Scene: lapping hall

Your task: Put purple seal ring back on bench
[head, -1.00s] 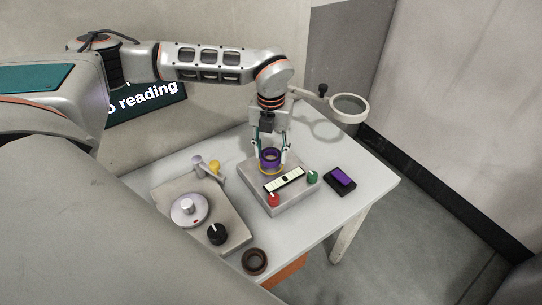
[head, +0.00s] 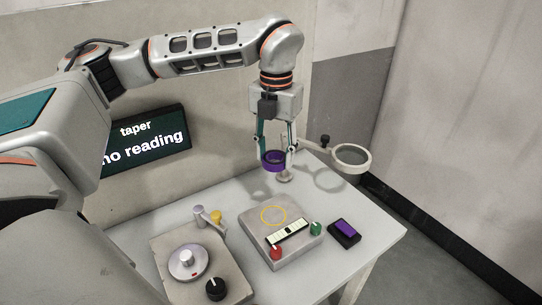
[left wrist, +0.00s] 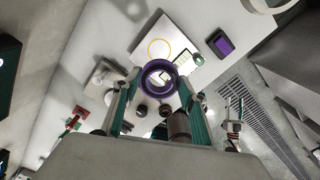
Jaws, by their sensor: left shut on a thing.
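The purple seal ring (head: 274,159) is held between the fingertips of my left gripper (head: 275,150), which is shut on it. The ring hangs in the air above the back of the bench (head: 365,232), apart from the grey block (head: 262,240) with a yellow circle on top. In the left wrist view the ring (left wrist: 158,77) sits between the two fingers, and the bench (left wrist: 112,30) lies below.
A grey unit with a round disc (head: 187,262) and black knob stands at the left. A black box with a purple top (head: 344,231) is right of the block. A magnifier on a stand (head: 350,157) is at the back right. A "no reading" display (head: 147,138) is behind.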

